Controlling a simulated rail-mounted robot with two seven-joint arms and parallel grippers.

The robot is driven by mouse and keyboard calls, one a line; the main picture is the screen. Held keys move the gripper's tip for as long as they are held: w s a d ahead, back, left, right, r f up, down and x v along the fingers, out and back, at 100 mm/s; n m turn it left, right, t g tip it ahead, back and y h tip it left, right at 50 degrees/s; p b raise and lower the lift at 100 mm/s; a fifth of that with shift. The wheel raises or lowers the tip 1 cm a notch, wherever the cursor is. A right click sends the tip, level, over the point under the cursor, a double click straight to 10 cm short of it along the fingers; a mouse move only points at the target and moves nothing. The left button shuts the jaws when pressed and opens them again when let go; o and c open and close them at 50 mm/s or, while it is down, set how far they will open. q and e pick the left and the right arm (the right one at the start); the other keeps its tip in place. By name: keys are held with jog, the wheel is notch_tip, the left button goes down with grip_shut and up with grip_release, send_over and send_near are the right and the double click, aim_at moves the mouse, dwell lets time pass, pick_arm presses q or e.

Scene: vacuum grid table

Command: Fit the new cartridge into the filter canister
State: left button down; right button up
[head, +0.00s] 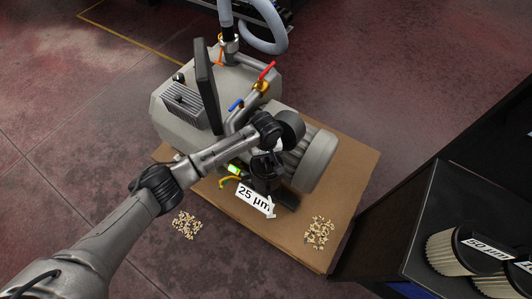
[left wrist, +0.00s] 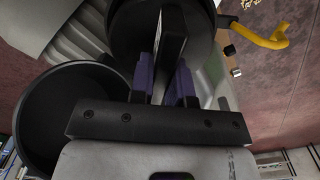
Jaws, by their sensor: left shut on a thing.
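My left gripper (head: 266,168) is at the front of the grey pump unit (head: 180,125). In the left wrist view its purple-padded fingers (left wrist: 166,80) are shut on the upright bar of a round black part (left wrist: 125,28). Whether this part is the canister lid or a cartridge cap, I cannot tell. An open black cylinder (left wrist: 65,125), which looks like the filter canister, is beside the fingers on the left; its inside looks dark and empty. A white "25 µm" label (head: 255,200) shows just below the gripper. My right gripper is not in view.
Pleated cartridges with black caps stand on a dark cabinet (head: 440,195) at right; one (head: 455,257) reads "50 µm". Small pale pieces lie in piles at the board (head: 335,185). Red and blue valve handles rise behind.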

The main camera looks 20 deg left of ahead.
pick_arm(q)
jog(key=c, duration=1.1)
grip_release()
jog(key=shift+s+f, duration=0.1)
jog(key=shift+r, duration=0.45)
notch_tip(320, 180, up, 11)
jog(key=p, duration=0.4)
jog(key=shift+p, duration=0.3)
jog(key=shift+r, duration=0.1)
